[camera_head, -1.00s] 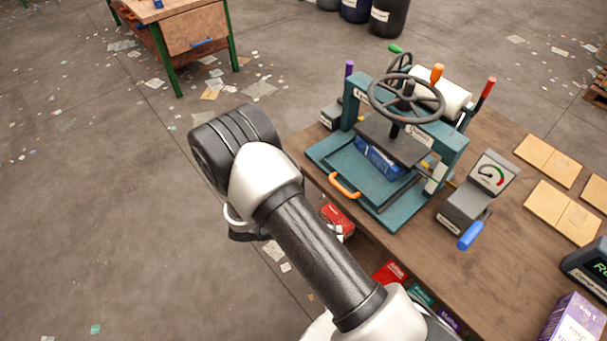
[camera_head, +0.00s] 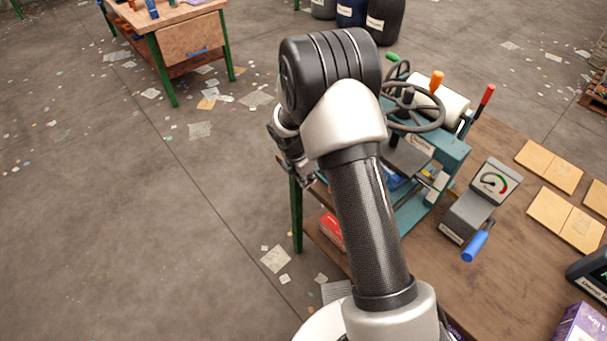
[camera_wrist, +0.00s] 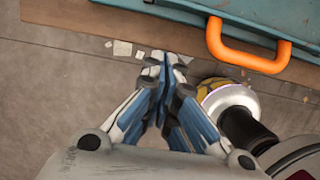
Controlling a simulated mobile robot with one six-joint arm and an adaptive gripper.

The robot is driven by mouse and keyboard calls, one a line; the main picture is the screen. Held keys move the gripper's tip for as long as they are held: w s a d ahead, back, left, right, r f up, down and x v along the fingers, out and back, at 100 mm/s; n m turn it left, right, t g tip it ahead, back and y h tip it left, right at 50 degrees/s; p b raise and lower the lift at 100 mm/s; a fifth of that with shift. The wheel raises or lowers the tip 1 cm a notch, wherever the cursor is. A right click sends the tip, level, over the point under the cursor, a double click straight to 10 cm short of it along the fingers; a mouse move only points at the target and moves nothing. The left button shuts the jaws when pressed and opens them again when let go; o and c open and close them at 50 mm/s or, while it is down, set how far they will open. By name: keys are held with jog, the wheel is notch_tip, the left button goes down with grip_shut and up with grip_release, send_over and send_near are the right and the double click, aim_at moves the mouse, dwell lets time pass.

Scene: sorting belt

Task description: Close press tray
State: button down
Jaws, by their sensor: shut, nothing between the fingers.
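The teal press (camera_head: 455,152) stands on the wooden bench, with a dark handwheel (camera_head: 440,118) on top. My arm hides most of its front in the head view, including the tray handle. In the wrist view the teal tray (camera_wrist: 285,14) crosses the top right, with its orange handle (camera_wrist: 240,58) jutting toward me. My gripper (camera_wrist: 165,66) is shut and empty, left of the handle and apart from it, in front of the bench edge. In the head view my gripper (camera_head: 307,178) hangs left of the press. How far out the tray sits cannot be told now.
A grey gauge box (camera_head: 480,200) with a blue lever stands right of the press. Light wooden boards (camera_head: 548,165) lie farther right. A red box (camera_head: 332,230) sits below the benchtop. Open floor lies to the left.

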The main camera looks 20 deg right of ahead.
jog(key=d, duration=0.1)
jog(key=d+f, duration=0.1)
jog(key=w+d, duration=0.1)
jog(key=shift+w+f+b, duration=0.1)
jog(key=shift+f+b, duration=0.2)
jog(key=shift+b, duration=0.1)
jog(key=shift+w+d+r, duration=0.1)
jog(key=shift+w+d, duration=0.05)
jog(key=shift+d, duration=0.4)
jog(key=shift+w+d+r+p, duration=0.1)
jog(key=shift+w+d+p, duration=0.05)
jog(key=shift+d+p, duration=0.25)
jog(key=shift+w+d+p, duration=0.25)
jog(key=shift+d, duration=0.3)
jog(key=shift+w+d+p, duration=0.2)
jog(key=shift+d+p, duration=0.05)
jog(key=shift+d, duration=0.25)
